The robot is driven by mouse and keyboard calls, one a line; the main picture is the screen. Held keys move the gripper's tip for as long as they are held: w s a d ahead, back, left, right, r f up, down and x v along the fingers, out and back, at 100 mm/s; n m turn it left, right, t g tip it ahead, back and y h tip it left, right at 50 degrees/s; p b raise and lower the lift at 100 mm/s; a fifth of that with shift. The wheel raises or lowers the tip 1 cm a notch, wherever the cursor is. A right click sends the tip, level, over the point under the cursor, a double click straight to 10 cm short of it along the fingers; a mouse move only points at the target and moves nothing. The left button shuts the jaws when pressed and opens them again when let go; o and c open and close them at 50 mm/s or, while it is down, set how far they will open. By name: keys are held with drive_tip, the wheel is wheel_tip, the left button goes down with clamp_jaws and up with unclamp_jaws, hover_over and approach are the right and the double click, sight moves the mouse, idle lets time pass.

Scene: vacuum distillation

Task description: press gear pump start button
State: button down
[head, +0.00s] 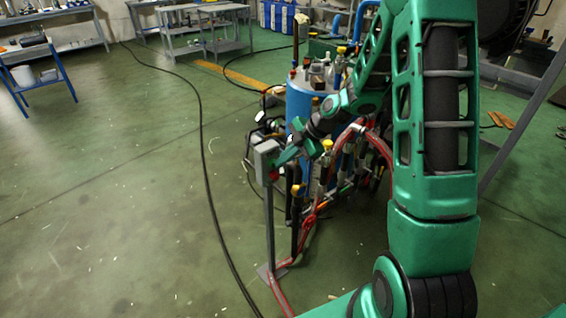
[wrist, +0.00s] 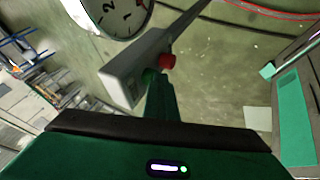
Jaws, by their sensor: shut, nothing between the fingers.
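A small grey button box (head: 265,154) stands on a thin grey post (head: 269,225) left of the blue tank. In the wrist view the box (wrist: 127,72) carries a red button (wrist: 168,61) and a green button (wrist: 150,74) side by side. The red button also shows in the head view (head: 274,175). My gripper (head: 279,160) is shut and empty, with its tip at the front of the box. In the wrist view my gripper's tip (wrist: 158,84) is right at the green button and partly covers it. I cannot tell whether it touches or presses it.
A blue tank (head: 299,101) with pipes and valves stands beside and behind the box. A round gauge (wrist: 118,14) is close to the box in the wrist view. A black cable (head: 203,140) crosses the floor. The floor at left is mostly clear.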

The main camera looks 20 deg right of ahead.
drive_tip(key=shift+w+a+r, duration=0.25)
drive_tip(key=shift+w+r, duration=0.05)
drive_tip(key=shift+w, duration=0.05)
drive_tip(key=v, duration=1)
drive_tip(key=shift+s+d, duration=0.4)
drive_tip(key=shift+d, duration=0.05)
drive_tip(key=s+d+r+m+g+h, duration=0.1)
drive_tip(key=s+d+r+m+h, duration=0.1)
drive_tip(key=s+m, duration=0.6)
drive_tip(key=s+d+r+m+g+h, duration=0.1)
drive_tip(key=s+d+r+m+h, duration=0.1)
drive_tip(key=s+m, duration=0.7)
drive_tip(key=s+d+r+m+g+h, duration=0.2)
drive_tip(key=s+m, duration=0.7)
drive_tip(key=s, duration=0.6)
drive_tip(key=shift+s+d, duration=0.4)
